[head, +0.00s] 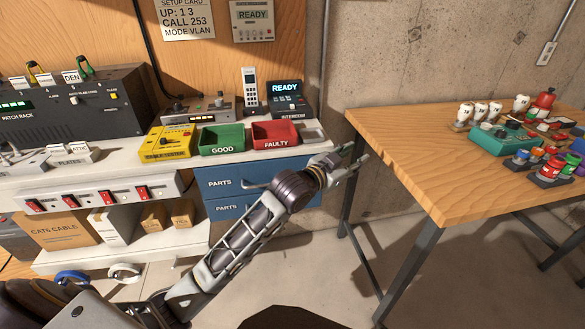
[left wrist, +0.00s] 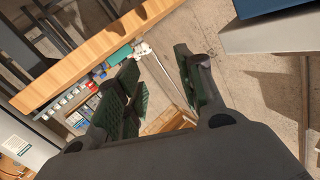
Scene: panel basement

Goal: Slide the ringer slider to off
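I cannot make out a ringer slider or its label in either view. A dark intercom unit (head: 288,103) with a lit READY screen stands at the right end of the white bench, beside a white handset (head: 250,88). A grey device with small knobs (head: 195,108) stands left of them. My left gripper (head: 356,165) is in the gap between the bench and the wooden table, right of the blue drawers and apart from the intercom. In the left wrist view its two fingers (left wrist: 158,85) are spread with nothing between them. My right gripper is not in view.
Green GOOD (head: 222,149) and red FAULTY (head: 275,145) bins and a yellow box (head: 167,143) line the bench front. The patch rack (head: 75,103) stands left. Red-switched power strip (head: 100,197) lies below. The wooden table (head: 400,150) at right holds several small parts.

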